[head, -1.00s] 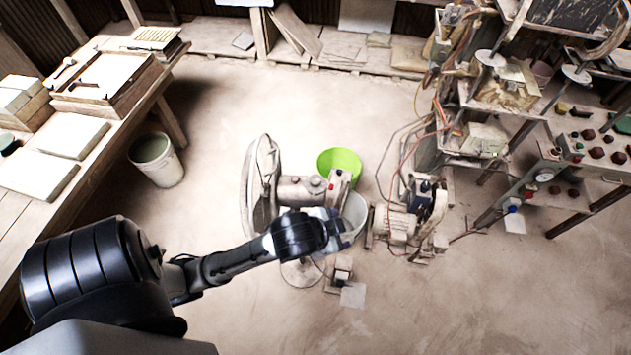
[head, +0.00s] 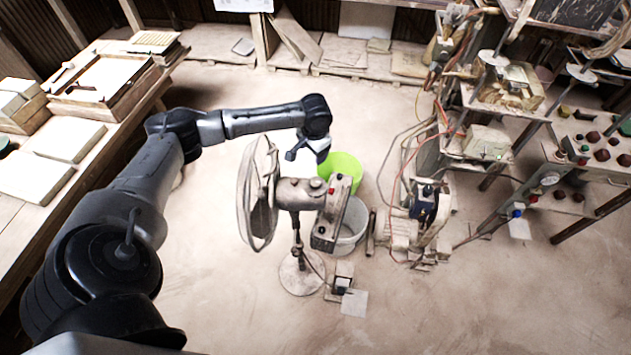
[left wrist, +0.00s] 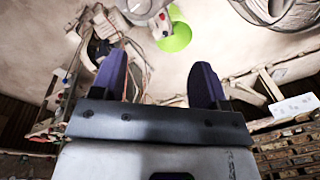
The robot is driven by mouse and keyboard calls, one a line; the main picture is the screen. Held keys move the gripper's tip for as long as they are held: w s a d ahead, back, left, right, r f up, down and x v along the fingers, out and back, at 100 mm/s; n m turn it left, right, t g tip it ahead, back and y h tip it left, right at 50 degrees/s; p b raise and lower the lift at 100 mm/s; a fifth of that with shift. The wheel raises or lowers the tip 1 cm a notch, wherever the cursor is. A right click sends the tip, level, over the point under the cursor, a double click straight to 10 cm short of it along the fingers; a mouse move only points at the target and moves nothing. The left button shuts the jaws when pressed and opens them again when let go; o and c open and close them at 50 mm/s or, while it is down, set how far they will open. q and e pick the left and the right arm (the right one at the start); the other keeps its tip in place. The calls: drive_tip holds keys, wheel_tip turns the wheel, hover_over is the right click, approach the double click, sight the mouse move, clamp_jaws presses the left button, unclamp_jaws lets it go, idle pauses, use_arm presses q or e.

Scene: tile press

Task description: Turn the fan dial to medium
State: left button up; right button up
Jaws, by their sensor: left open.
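The pedestal fan stands mid-floor in the head view, with its wire cage (head: 257,195) facing left and its grey motor body (head: 296,194) behind it. A worn control box (head: 331,212) with a red button hangs at the motor's right end. I cannot make out the dial or its setting. My left gripper (head: 311,150) is above and beyond the motor body, apart from the fan. In the left wrist view its two dark fingers (left wrist: 158,80) are spread and empty. The fan cage (left wrist: 282,10) is cut off at that view's top right. My right gripper is not in view.
A green bucket (head: 343,170) and a grey bucket (head: 351,226) stand close behind the fan. A motor unit with cables (head: 402,228) is to their right, before a cluttered machine rack. A workbench (head: 118,130) runs along the left.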

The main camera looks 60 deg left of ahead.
sight(315, 182)
use_arm(q)
drive_tip(key=f+n, duration=0.1)
drive_tip(key=f, duration=0.3)
drive_tip(key=d+f+n+h+p, duration=0.1)
drive_tip(key=f, duration=0.3)
drive_tip(key=f+n, duration=0.1)
drive_tip(key=f, duration=0.3)
drive_tip(key=shift+d+n, duration=0.35)
drive_tip(key=shift+n, duration=0.05)
drive_tip(key=shift+f, duration=1.05)
drive_tip(key=shift+c, duration=0.5)
drive_tip(key=c, duration=0.8)
drive_tip(key=shift+c, duration=0.2)
